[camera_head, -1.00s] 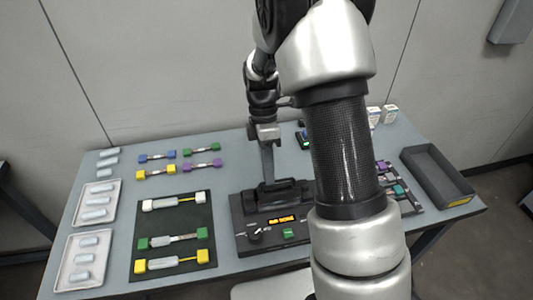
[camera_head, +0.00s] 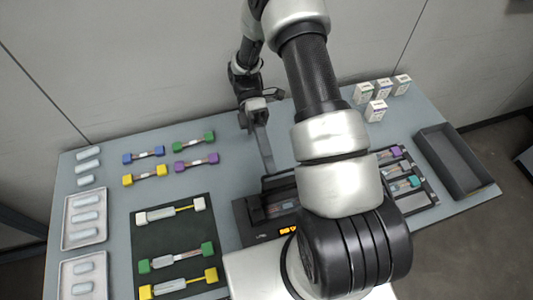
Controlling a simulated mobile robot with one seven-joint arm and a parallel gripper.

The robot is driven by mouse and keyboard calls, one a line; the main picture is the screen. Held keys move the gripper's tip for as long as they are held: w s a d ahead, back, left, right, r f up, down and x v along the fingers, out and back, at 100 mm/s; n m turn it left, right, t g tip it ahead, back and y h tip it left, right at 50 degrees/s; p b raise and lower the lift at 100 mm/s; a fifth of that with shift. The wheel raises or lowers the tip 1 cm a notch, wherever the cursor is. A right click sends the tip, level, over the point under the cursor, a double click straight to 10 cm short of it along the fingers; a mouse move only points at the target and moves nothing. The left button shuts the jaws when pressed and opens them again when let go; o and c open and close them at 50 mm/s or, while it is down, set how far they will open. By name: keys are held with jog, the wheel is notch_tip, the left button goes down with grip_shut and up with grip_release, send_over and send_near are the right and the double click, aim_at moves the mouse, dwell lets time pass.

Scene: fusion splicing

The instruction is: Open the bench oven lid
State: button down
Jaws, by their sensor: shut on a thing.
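The bench oven (camera_head: 243,222) is a dark box with an orange display at the middle front of the table. Its lid (camera_head: 277,182) appears raised at the back, with a recess and light grey parts showing in front of it. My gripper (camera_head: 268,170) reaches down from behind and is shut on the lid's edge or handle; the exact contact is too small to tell. My arm hides the oven's right side and much of its front.
A dark mat (camera_head: 148,240) with several colour-ended splice pieces lies left of the oven. Pale trays (camera_head: 70,240) stand at far left. An empty dark bin (camera_head: 428,160) and small white boxes (camera_head: 376,111) are at right. The table behind the oven is mostly clear.

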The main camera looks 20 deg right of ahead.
jog(key=shift+w+f+g+b, duration=0.15)
jog(key=shift+f+g+b, duration=0.15)
jog(key=shift+g, duration=0.3)
jog(key=shift+w, duration=0.1)
jog(key=c, duration=1.9)
grip_release()
notch_tip(320, 180, up, 10)
jog(key=shift+p, duration=0.4)
jog(key=shift+c, duration=0.2)
